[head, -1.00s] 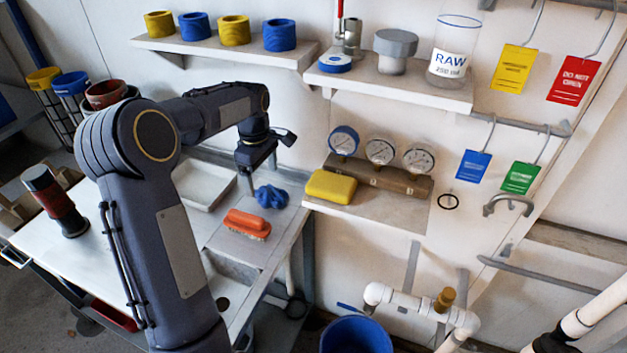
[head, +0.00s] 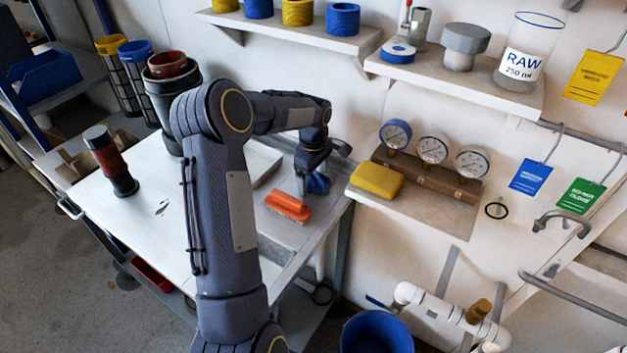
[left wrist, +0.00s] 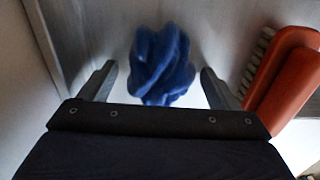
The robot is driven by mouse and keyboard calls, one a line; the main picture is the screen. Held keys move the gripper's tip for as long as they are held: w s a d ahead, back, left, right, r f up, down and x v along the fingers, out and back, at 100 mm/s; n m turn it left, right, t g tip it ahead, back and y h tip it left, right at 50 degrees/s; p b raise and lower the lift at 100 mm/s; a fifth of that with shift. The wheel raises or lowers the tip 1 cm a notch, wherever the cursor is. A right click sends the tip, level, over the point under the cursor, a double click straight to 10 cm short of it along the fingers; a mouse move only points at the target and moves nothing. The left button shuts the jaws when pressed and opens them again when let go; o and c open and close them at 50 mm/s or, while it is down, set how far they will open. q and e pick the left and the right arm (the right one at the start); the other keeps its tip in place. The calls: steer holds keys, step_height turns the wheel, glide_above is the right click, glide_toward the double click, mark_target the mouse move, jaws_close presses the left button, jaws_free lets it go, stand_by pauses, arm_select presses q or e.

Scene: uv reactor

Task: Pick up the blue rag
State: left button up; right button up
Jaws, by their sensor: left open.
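The blue rag (head: 318,184) lies bunched up on the metal worktop, at the back right of the bench in the head view. It also shows in the left wrist view (left wrist: 161,66), centred between the fingers. My left gripper (head: 311,182) is open and reaches down over the rag, hiding part of it in the head view. In the left wrist view my left gripper (left wrist: 158,84) has one finger on each side of the rag, with a gap on both sides. My right gripper is not in view.
An orange brush (head: 288,206) lies close to the rag, and it shows on the right in the left wrist view (left wrist: 287,82). A yellow sponge (head: 377,179) sits on the gauge shelf to the right. A dark red-banded cylinder (head: 110,160) stands on the bench's left.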

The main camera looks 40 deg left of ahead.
mark_target(313, 176)
arm_select(q)
steer(key=c, duration=1.1)
steer(key=shift+r, duration=0.55)
step_height(313, 176, up, 2)
steer(key=shift+s+r, duration=0.1)
steer(key=shift+r, duration=0.15)
steer(key=s+d+r, duration=0.2)
steer(key=s+r, duration=0.1)
steer(key=s, duration=0.1)
steer(key=s+d+r, duration=0.2)
steer(key=s+r, duration=0.1)
steer(key=s, duration=0.1)
steer(key=s+d+r+b, duration=0.1)
steer(key=s+d+r, duration=0.1)
steer(key=s+r, duration=0.1)
steer(key=shift+s+d+r, duration=0.2)
steer(key=shift+s+d, duration=0.15)
steer(key=shift+s, duration=0.25)
